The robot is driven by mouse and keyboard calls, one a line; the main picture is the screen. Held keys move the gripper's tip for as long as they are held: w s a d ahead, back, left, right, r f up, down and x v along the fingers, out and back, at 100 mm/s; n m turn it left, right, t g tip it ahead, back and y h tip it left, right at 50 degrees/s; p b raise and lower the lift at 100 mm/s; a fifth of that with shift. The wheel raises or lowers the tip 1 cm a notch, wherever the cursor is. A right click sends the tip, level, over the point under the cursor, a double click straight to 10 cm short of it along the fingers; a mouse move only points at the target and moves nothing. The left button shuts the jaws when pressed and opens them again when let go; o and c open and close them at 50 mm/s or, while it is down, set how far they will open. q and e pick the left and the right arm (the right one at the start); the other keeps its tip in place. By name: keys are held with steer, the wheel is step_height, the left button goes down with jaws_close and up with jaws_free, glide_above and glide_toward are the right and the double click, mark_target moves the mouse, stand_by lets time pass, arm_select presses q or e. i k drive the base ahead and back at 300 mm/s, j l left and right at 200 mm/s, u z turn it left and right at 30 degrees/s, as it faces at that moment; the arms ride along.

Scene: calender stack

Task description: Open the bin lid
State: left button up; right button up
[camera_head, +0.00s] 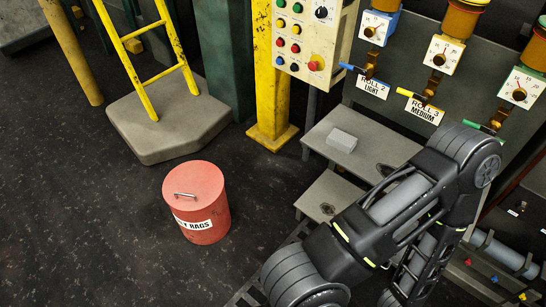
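The red bin (205,224) stands upright on the dark floor, left of the picture's middle. Its white label is partly readable and ends in "RAGS". The round red lid (193,178) sits on top and looks shut, with a small metal bar handle (185,195) on it. One of my black arms is at the lower right, bent and well apart from the bin. Its gripper is not in the picture. My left gripper is not in view either.
Grey steps (360,140) with a light grey block (342,140) stand right of the bin. A yellow post (268,90) and a grey plinth with a yellow ladder (170,120) are behind. A control panel (305,35) is above. Floor left of the bin is clear.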

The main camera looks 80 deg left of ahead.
mark_target(193, 186)
steer(key=u, duration=3.4)
